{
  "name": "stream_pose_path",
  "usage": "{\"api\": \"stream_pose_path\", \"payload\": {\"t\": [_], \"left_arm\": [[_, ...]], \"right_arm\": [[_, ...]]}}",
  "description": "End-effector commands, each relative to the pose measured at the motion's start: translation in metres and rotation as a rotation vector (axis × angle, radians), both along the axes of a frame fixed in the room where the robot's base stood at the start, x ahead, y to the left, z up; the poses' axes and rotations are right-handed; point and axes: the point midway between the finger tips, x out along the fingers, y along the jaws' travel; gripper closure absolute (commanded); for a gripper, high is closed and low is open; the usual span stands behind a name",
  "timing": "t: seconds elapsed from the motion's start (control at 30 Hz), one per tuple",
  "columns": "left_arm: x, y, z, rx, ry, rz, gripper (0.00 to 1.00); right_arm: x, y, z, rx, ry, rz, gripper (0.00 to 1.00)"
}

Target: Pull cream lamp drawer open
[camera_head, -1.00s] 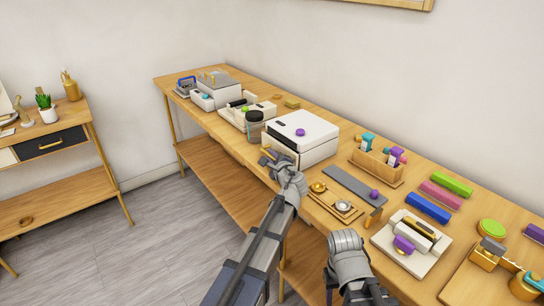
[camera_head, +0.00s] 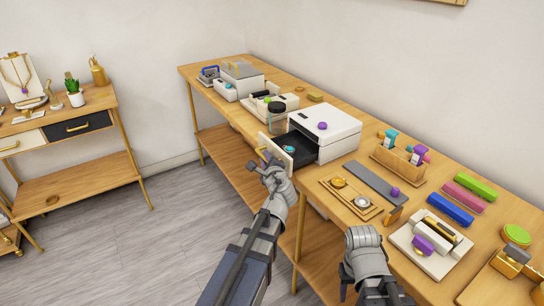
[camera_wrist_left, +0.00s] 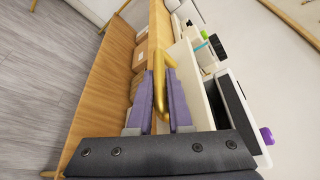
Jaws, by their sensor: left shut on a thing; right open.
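The cream lamp box (camera_head: 328,124) stands on the long wooden table, with a purple knob on its top. Its drawer (camera_head: 300,146) is pulled out toward the front-left, showing a dark inside with a small teal thing in it. My left gripper (camera_head: 264,160) is at the drawer front. In the left wrist view my left gripper (camera_wrist_left: 160,98) has its purple fingers on either side of the gold handle (camera_wrist_left: 161,80), shut on it, beside the cream drawer front (camera_wrist_left: 189,85). My right gripper (camera_head: 360,238) is open and empty at the table's front edge; its fingertips are hard to see.
A dark-lidded jar (camera_head: 277,118) stands close beside the open drawer. A wooden tray (camera_head: 350,200) with small bowls and a grey mat (camera_head: 374,184) lie to the right. Open floor (camera_head: 150,235) lies in front of the table.

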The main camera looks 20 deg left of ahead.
Motion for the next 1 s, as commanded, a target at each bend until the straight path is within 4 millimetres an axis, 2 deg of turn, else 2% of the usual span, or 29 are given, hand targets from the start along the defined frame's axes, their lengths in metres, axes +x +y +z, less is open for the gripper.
{"api": "stream_pose_path", "payload": {"t": [0.17,0.2,0.43,0.73,1.0], "left_arm": [[-0.001,-0.004,-0.003,-0.008,0.002,-0.005,1.0],[-0.001,-0.004,-0.003,-0.008,0.002,-0.005,0.78],[0.0,-0.002,-0.002,-0.006,0.0,-0.003,0.53],[-0.004,-0.004,0.0,-0.005,0.0,-0.002,0.53],[-0.039,-0.026,0.008,-0.004,0.001,-0.003,0.53]], "right_arm": [[0.0,0.0,-0.002,0.0,0.0,0.0,0.5],[0.0,0.0,-0.002,0.0,0.0,0.0,0.5],[0.0,0.0,-0.001,0.0,0.0,0.0,0.5],[0.0,0.0,0.001,0.0,0.0,0.0,0.5],[0.0,0.0,0.009,0.0,0.0,0.0,0.5]]}}
